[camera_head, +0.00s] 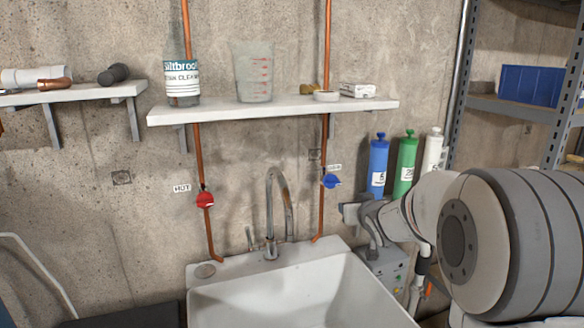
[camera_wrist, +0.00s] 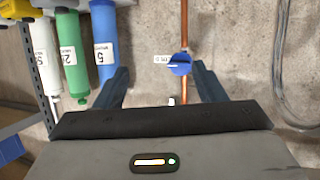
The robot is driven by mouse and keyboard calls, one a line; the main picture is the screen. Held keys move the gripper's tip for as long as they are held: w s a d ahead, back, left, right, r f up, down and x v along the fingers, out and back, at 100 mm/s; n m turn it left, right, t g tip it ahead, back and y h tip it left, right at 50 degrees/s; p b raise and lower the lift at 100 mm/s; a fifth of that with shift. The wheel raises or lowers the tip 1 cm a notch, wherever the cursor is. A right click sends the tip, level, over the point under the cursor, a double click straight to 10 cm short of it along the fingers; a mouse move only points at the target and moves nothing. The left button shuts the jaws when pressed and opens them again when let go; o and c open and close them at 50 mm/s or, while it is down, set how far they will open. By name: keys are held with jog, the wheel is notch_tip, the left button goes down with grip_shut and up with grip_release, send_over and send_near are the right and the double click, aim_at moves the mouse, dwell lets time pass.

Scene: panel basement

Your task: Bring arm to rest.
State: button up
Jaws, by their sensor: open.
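My arm comes in from the right in the head view, with my gripper (camera_head: 352,212) near the wall, just below and right of the blue valve handle (camera_head: 331,181). In the wrist view my gripper (camera_wrist: 162,78) is open, its two dark fingers apart with nothing held. The blue valve handle (camera_wrist: 181,64) shows between and beyond the fingers on its copper pipe; I cannot tell the exact gap. A red valve handle (camera_head: 205,199) marked HOT sits on the left copper pipe.
A white sink (camera_head: 290,300) with a tall faucet (camera_head: 282,205) stands below my gripper. Blue (camera_head: 378,165), green (camera_head: 405,163) and white (camera_head: 432,155) cartridges are close to my arm. A shelf (camera_head: 270,110) holds a bottle (camera_head: 181,80) and jug (camera_head: 253,72). Metal shelving (camera_head: 510,108) stands right.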

jog(key=s+a+f+g, duration=0.1)
jog(key=s+g, duration=0.3)
jog(key=s, duration=0.8)
jog(key=s+a+f+g, duration=0.1)
jog(key=s+f+g, duration=0.2)
jog(key=s, duration=0.9)
jog(key=s+a+f+m+g, duration=0.1)
jog(key=s+f+g, duration=0.3)
jog(key=s, duration=0.9)
jog(key=shift+a+f+g, duration=0.25)
jog(key=shift+a+g, duration=0.05)
jog(key=shift+a, duration=0.25)
jog(key=shift+c, duration=0.3)
